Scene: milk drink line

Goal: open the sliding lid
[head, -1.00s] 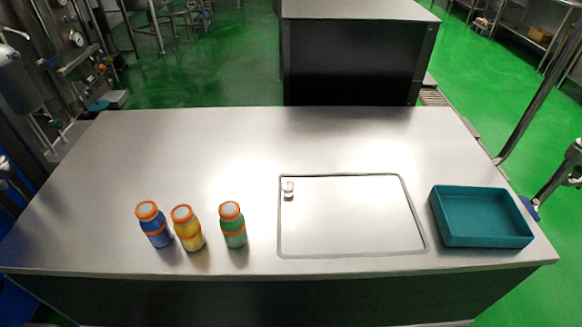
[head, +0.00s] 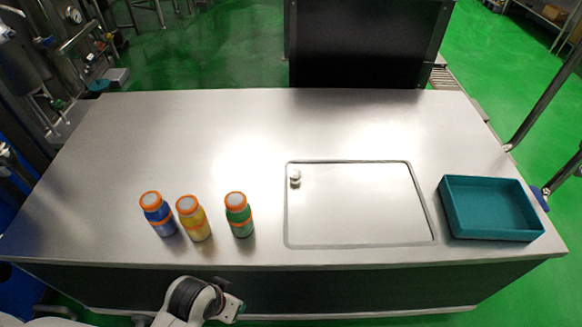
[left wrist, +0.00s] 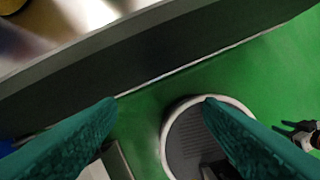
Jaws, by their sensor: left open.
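The sliding lid (head: 360,205) is a flat metal panel, flush in the counter right of centre, inside a dark-edged frame. It covers the whole framed area. A small pale knob (head: 295,177) stands near its far left corner. My left gripper (head: 233,308) is low at the bottom of the head view, in front of the counter and well away from the knob. In the left wrist view its two teal fingers (left wrist: 160,105) are wide apart with nothing between them. My right gripper is not in view.
Blue (head: 158,214), yellow (head: 193,218) and green (head: 239,214) bottles with orange caps stand left of the lid on the metal counter (head: 130,130). A teal tray (head: 490,235) sits right of it. The far part of the counter is clear.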

